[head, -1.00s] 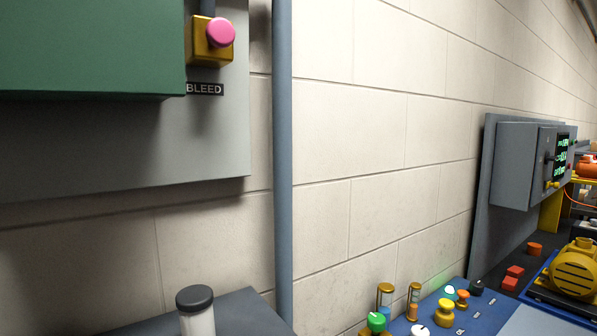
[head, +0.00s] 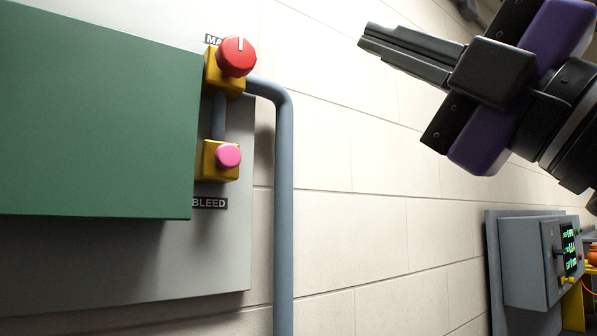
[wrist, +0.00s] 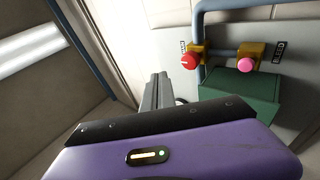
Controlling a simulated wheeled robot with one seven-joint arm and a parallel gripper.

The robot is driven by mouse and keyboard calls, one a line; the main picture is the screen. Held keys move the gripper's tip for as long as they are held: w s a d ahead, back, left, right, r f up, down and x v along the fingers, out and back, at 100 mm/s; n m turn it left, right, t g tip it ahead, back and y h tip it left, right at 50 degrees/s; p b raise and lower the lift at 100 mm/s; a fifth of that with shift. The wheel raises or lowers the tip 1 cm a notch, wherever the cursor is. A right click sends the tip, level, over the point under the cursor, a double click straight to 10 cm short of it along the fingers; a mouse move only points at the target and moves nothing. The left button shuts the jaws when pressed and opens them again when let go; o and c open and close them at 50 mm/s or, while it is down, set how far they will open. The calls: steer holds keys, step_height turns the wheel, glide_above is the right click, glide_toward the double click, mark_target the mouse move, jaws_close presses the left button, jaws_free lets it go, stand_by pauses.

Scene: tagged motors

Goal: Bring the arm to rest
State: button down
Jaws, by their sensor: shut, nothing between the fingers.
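My gripper (head: 408,50) is in the upper right of the head view, raised in front of the pale block wall and pointing left. Its two dark fingers lie together with nothing between them. In the wrist view my gripper (wrist: 158,90) shows above the purple wrist housing, its fingers also together. The fingers are apart from the red knob and the pink button on the wall panel. My arm comes in from the right edge of the head view.
A green box (head: 95,120) on a grey panel (head: 120,260) fills the left. Beside it are a red knob (head: 236,57) and a pink button (head: 228,155) above a BLEED label (head: 210,203). A grey pipe (head: 284,220) runs down the wall. A grey control cabinet (head: 530,262) stands lower right.

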steer(key=w+d+f+m+t+h, duration=0.25)
steer(key=d+f+m+h, duration=0.2)
steer(key=f+m, duration=0.35)
steer(key=w+d+f+m+t+h, duration=0.2)
steer(key=d+f+m+t+h, duration=0.2)
steer(key=f+m+h, duration=0.3)
steer(key=w+d+f+m+t+h, duration=0.25)
steer(key=d+f+m+h, duration=0.25)
steer(key=f+m, duration=0.45)
steer(key=s+d+f+m+g+h, duration=0.1)
steer(key=s+f+m+h, duration=0.2)
steer(key=f, duration=0.7)
steer(key=s+d+f+m+g+h, duration=0.1)
steer(key=s+f+m+h, duration=0.2)
steer(key=f, duration=0.6)
steer(key=s+a+f+n+g+y, duration=0.1)
steer(key=s+a+f+g+y, duration=0.2)
steer(key=s+f+g, duration=0.6)
steer(key=s+f, duration=1.7)
steer(key=shift+s+a+f+g, duration=0.2)
steer(key=shift+a+g, duration=0.05)
steer(key=shift+g, duration=0.15)
steer(key=shift+a+n, duration=0.1)
steer(key=shift+n, duration=0.15)
